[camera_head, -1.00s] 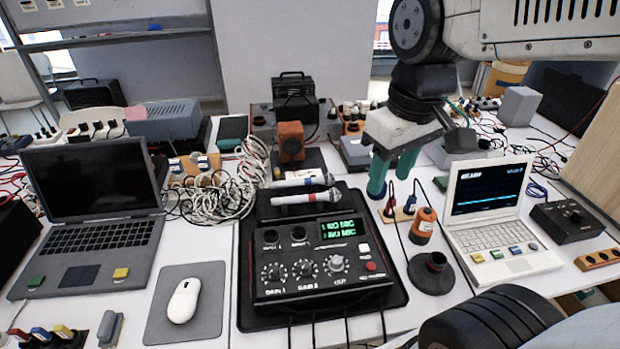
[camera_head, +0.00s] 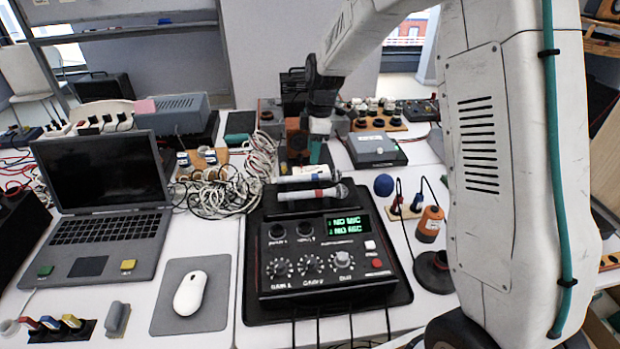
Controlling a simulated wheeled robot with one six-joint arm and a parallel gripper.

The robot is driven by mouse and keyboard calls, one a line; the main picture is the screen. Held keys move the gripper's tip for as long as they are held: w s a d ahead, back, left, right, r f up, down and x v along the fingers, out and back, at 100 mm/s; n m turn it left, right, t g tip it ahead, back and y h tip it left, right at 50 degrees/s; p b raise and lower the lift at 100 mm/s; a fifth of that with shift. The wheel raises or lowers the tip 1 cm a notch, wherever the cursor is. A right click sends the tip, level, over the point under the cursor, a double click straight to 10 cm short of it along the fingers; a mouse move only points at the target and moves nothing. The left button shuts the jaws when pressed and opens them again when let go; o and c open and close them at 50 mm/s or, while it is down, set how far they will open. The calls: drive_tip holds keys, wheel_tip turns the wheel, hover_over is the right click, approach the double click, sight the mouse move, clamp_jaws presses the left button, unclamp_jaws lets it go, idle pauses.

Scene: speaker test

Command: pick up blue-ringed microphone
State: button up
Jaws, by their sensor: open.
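The blue-ringed microphone (camera_head: 289,179) is white and lies on its side behind the black audio box, with its head to the right. The red-ringed microphone (camera_head: 300,195) lies in front of it, nearly parallel. My gripper (camera_head: 299,157) is open, with teal fingertips, just above and behind the blue-ringed microphone. It holds nothing that I can see. Whether a fingertip touches the microphone cannot be told. The black audio box (camera_head: 330,290) shows two green "NO MIC" lines on its display.
A tangle of white cables (camera_head: 215,195) lies left of the microphones. A dark laptop (camera_head: 105,215) and a white mouse (camera_head: 190,293) are further left. An orange cylinder (camera_head: 430,224) and a dark round stand (camera_head: 434,270) are to the right. My arm hides the right side.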

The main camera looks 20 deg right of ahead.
sight(310, 175)
drive_tip(key=f, duration=0.8)
drive_tip(key=shift+w+a+f, duration=0.15)
drive_tip(key=shift+a, duration=0.25)
clamp_jaws()
